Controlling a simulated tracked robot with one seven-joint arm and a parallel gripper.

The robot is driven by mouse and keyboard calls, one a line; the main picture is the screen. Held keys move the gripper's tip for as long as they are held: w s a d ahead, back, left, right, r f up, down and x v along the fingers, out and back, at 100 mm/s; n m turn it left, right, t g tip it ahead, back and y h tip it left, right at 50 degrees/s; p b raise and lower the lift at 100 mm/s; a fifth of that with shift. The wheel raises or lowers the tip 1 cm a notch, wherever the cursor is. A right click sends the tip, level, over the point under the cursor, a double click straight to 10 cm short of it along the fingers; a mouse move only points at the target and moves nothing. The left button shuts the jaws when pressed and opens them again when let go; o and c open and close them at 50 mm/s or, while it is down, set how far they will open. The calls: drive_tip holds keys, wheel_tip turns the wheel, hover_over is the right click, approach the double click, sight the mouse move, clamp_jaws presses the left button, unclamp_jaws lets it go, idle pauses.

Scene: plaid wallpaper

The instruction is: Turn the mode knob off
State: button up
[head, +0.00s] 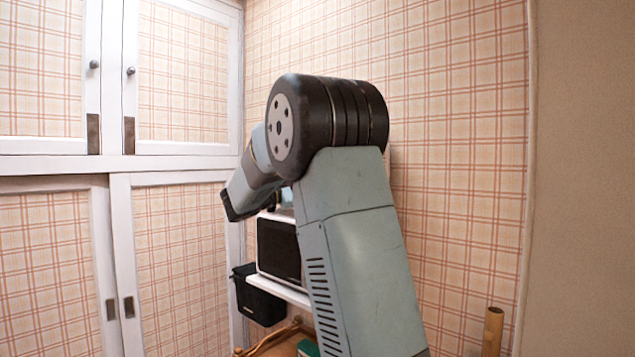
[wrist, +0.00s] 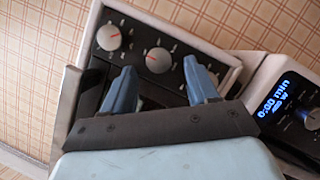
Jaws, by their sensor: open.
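No contact with a knob is visible. The head view does not show the fingers clearly.
In the head view a dark-fronted white appliance (head: 279,250) stands on a white shelf (head: 282,290), beside a black bin (head: 262,306). Cabinet doors (head: 175,260) are at left; a wooden post (head: 493,332) stands at right.

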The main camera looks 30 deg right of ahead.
drive_tip(key=v, duration=1.1)
drive_tip(key=shift+f, duration=0.15)
drive_tip(key=s+d+f+m+y, duration=0.1)
drive_tip(key=s+d+f+y, duration=0.15)
drive_tip(key=s, duration=0.35)
drive_tip(key=s+d+f+y, duration=0.1)
drive_tip(key=s+f+y, duration=0.3)
drive_tip(key=s, duration=0.2)
drive_tip(key=s+d+f+m+y, duration=0.1)
drive_tip(key=s+d+f+y, duration=0.2)
drive_tip(key=s, duration=0.4)
drive_tip(key=s+a+f+m+t+y, duration=0.2)
drive_tip(key=s+a+f+y, duration=0.2)
drive_tip(key=s+a, duration=0.3)
drive_tip(key=s+a+f+m+t+y, duration=0.2)
drive_tip(key=s+a+f+t+y, duration=0.1)
drive_tip(key=s+a+y, duration=0.4)
drive_tip(key=shift+s+f+m, duration=0.4)
drive_tip(key=shift+s+f, duration=0.2)
drive_tip(key=shift+s, duration=0.05)
